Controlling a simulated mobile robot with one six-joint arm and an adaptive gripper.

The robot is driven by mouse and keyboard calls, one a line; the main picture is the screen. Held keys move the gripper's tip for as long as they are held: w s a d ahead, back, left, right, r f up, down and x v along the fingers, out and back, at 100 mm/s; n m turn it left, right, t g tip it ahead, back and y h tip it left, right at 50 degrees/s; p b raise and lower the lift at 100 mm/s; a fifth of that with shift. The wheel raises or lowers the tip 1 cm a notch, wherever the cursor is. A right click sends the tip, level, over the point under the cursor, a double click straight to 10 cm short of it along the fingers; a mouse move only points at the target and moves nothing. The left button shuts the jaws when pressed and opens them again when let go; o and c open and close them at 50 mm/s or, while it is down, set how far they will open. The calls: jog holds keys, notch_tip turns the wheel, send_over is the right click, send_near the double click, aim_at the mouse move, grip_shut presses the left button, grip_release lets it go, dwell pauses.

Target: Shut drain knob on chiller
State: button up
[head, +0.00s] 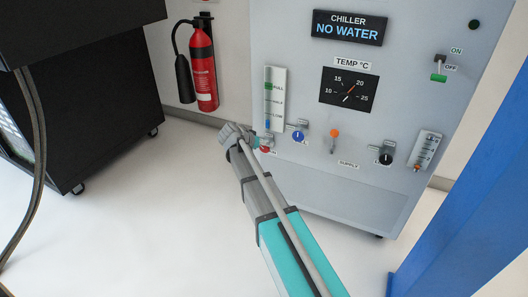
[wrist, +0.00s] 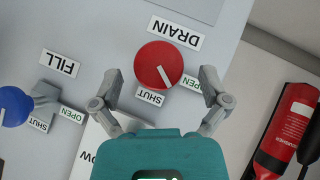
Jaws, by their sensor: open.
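The red drain knob (wrist: 158,62) is on the grey chiller panel (head: 300,190), under the DRAIN label (wrist: 174,32) as lettered upside down in the wrist view. Its white mark points to the lower right, between the SHUT label (wrist: 150,97) and the OPEN label (wrist: 190,84). My gripper (wrist: 160,75) is open, with one finger on each side of the knob and a visible gap to each.
The blue fill knob (wrist: 14,105) is beside the drain knob. An orange-tipped supply lever (head: 334,134) and a black knob (head: 386,158) are further right. A fire extinguisher (head: 203,70) hangs on the wall to the left. A blue frame (head: 470,190) stands at right.

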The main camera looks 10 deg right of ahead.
jog(key=shift+w+d+f, duration=0.25)
jog(key=shift+d+f, duration=0.15)
jog(key=shift+c, duration=0.3)
jog(key=c, duration=1.1)
